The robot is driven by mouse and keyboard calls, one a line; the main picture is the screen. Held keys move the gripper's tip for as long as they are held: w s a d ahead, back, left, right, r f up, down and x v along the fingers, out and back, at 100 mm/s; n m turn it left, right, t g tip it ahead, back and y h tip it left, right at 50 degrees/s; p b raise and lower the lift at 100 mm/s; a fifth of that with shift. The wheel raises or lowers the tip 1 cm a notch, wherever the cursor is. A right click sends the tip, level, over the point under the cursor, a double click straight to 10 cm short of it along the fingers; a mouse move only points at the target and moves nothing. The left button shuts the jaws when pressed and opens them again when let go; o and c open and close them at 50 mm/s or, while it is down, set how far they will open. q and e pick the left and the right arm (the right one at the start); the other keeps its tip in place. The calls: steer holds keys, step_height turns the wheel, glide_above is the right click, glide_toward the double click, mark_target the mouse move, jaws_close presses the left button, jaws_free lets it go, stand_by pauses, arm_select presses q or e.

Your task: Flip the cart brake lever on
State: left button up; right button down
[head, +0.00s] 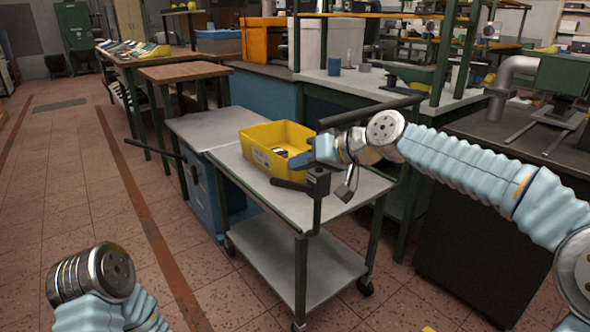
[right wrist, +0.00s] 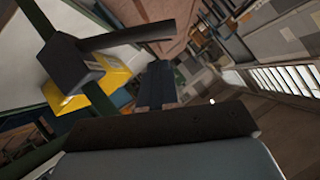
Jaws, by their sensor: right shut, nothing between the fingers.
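The cart (head: 345,196) has a grey top, green legs and a lower shelf. The black brake lever (head: 292,186) sticks out to the left, roughly level, from a dark block (head: 318,181) at the cart's near edge. My right gripper (head: 299,161) is shut and empty, just above the lever in the head view; I cannot tell whether they touch. In the right wrist view, the shut fingers (right wrist: 158,82) point away from the camera. The lever (right wrist: 128,36) and its block (right wrist: 75,62) show apart from them, at upper left. My left gripper is out of view.
A yellow bin (head: 262,150) stands on the cart top, close behind my right gripper. A blue cabinet (head: 204,190) stands left of the cart. Benches line the back and right. The tiled floor (head: 90,190) at the left is clear.

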mark_target(282, 185)
steer(key=shift+s+a+f, duration=0.15)
steer(key=shift+a+f, duration=0.2)
steer(key=shift+f, duration=0.25)
steer(key=shift+s+a+f, duration=0.1)
steer(key=shift+a+f, duration=0.2)
steer(key=shift+f, duration=0.3)
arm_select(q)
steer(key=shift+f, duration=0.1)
arm_select(e)
steer(key=shift+s+a+f+n+t+h+b, duration=0.2)
steer(key=shift+s+a+f+n+h+b, duration=0.1)
steer(key=shift+a+f+n+h+b, duration=0.15)
steer(key=shift+s+a+f+n+t+h+b, duration=0.25)
steer(key=shift+s+a+f+n, duration=0.1)
steer(key=shift+f, duration=0.15)
arm_select(q)
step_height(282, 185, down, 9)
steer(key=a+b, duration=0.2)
steer(key=b, duration=0.5)
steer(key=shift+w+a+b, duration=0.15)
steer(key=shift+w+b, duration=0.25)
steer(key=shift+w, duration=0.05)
arm_select(e)
step_height(282, 185, down, 6)
steer(key=s+a+n+t+h, duration=0.1)
steer(key=n+t+h, duration=0.1)
steer(key=h, duration=0.1)
steer(key=shift+a+n, duration=0.2)
steer(key=shift+n, duration=0.2)
